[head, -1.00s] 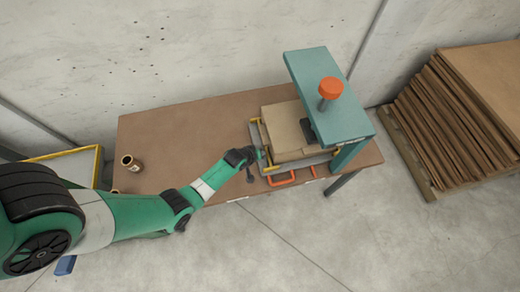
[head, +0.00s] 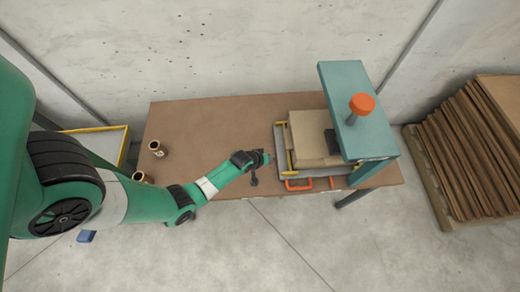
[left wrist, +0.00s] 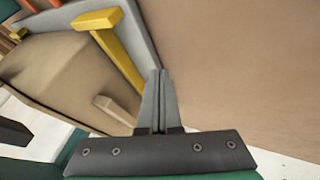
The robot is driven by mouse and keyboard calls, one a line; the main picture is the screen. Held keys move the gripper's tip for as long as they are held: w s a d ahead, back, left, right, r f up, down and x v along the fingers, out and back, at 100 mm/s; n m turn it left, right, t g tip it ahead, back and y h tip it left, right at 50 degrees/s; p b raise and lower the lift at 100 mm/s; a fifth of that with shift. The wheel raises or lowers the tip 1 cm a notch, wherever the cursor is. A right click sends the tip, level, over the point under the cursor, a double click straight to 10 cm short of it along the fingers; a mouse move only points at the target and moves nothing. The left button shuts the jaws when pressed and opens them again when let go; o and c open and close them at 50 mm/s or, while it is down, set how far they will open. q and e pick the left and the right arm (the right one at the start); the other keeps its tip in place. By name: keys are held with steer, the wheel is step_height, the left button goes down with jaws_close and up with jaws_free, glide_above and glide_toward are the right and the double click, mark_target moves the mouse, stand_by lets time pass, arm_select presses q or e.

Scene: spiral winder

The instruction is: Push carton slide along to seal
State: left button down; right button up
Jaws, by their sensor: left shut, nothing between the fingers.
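The brown carton (head: 307,132) lies on a grey slide tray (head: 279,142), its right part under the teal press frame (head: 346,98). A yellow pusher bar (head: 288,158) stands along the carton's left side. My left gripper (head: 267,159) is shut and empty, just left of the tray and apart from the bar. In the left wrist view its closed fingers (left wrist: 158,102) show in front of the tray edge, with the yellow bar (left wrist: 112,50) and carton (left wrist: 65,65) at upper left. My right gripper is not in view.
An orange handle (head: 298,185) sits at the tray's front. An orange knob (head: 362,104) tops the press. Stacked cardboard (head: 465,150) is at right. The table's middle is clear.

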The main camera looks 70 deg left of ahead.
arm_select(q)
steer(key=p+v, duration=0.2)
steer(key=v, duration=0.5)
steer(key=shift+d+r, duration=0.2)
steer(key=shift+r, duration=0.3)
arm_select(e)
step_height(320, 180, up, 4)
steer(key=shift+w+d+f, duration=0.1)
arm_select(q)
steer(key=shift+w, duration=0.2)
